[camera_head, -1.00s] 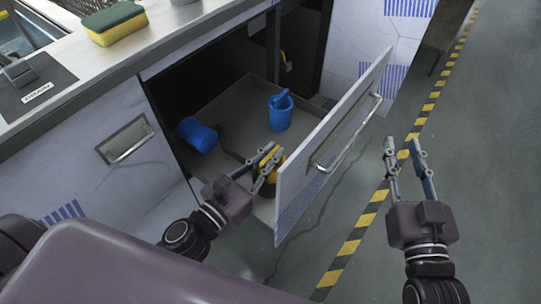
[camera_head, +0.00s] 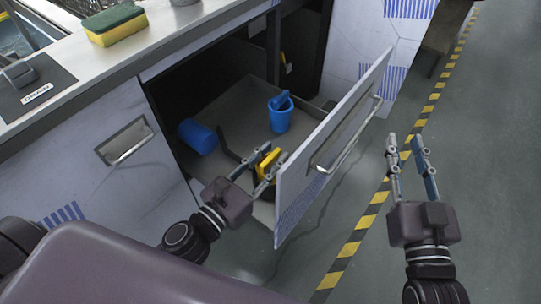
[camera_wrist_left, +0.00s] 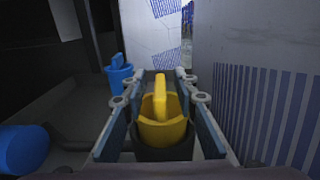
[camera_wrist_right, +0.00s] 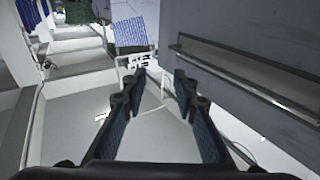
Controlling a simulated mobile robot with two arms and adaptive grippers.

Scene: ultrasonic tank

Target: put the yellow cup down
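The yellow cup (camera_head: 266,163) stands in the open drawer (camera_head: 236,103), close behind the drawer's front panel. In the left wrist view the yellow cup (camera_wrist_left: 163,130) looks upright, with its handle up and a dark round thing around its lower part. I cannot tell whether that is a separate cup or holder. My left gripper (camera_head: 262,165) is open, its fingers on either side of the cup with gaps between. My right gripper (camera_head: 408,150) is open and empty, outside the drawer above the floor.
A blue cup (camera_head: 280,120) stands upright further back in the drawer. Another blue cup (camera_head: 198,136) lies on its side at the left. The drawer front (camera_head: 325,150) stands close to the right of my left gripper. A sponge (camera_head: 115,26) lies on the counter.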

